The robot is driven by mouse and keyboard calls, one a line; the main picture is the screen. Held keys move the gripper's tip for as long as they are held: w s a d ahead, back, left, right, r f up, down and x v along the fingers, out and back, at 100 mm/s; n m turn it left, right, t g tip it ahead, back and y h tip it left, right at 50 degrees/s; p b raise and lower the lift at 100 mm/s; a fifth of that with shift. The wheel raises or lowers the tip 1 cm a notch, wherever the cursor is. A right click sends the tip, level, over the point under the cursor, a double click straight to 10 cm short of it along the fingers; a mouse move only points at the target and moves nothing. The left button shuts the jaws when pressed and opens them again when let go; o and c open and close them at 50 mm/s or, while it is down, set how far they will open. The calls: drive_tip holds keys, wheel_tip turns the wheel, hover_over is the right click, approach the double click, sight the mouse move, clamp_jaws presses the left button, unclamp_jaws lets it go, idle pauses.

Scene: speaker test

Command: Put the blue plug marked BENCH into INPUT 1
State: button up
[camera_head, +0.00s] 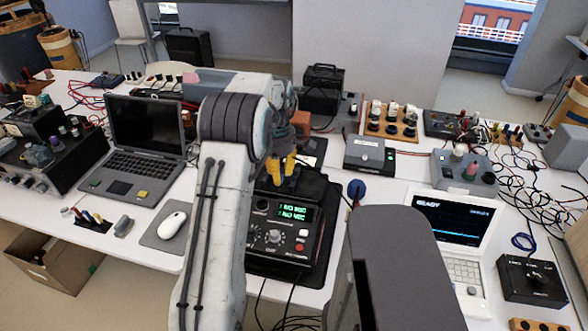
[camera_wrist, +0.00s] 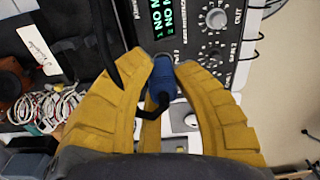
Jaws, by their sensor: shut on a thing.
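My gripper (camera_head: 281,172) has yellow fingers and is over the back of the black test unit (camera_head: 282,259). In the wrist view my gripper (camera_wrist: 162,70) is shut on a blue plug (camera_wrist: 164,82) with a dark cable running from it. The plug is at the edge of the test unit (camera_wrist: 190,42), by its display (camera_wrist: 162,18), which reads NO MIC on two lines. I cannot read BENCH on the plug. A dark round socket (camera_head: 263,206) sits left of the display; its label is unreadable. Whether the plug touches a socket is hidden.
An open laptop (camera_head: 146,136) and a mouse (camera_head: 172,225) are to the left. A white device with a screen (camera_head: 455,219) is to the right. A round blue object (camera_head: 357,188) stands right of the test unit. Loose cables (camera_head: 548,195) cover the right side.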

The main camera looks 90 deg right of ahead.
drive_tip(key=shift+m, duration=0.4)
drive_tip(key=w+f+p, duration=0.1)
drive_tip(key=w, duration=0.3)
drive_tip(key=w+d+f+p, duration=0.1)
drive_tip(key=w+f+p, duration=0.1)
drive_tip(key=w, duration=0.2)
drive_tip(key=w+f+p, duration=0.1)
drive_tip(key=w, duration=0.3)
drive_tip(key=shift+d+f, duration=0.3)
drive_tip(key=shift+d, duration=0.05)
drive_tip(key=m, duration=0.2)
drive_tip(key=d+m, duration=0.1)
drive_tip(key=m, duration=0.3)
drive_tip(key=shift+d+r+y, duration=0.15)
drive_tip(key=shift+d+y, duration=0.15)
drive_tip(key=shift+d, duration=0.05)
drive_tip(key=shift+m, duration=0.3)
drive_tip(key=shift+f, duration=0.2)
drive_tip(key=shift+f+b, duration=1)
drive_tip(key=shift+f, duration=1.25)
drive_tip(key=shift+f+b, duration=0.65)
drive_tip(key=shift+b, duration=0.2)
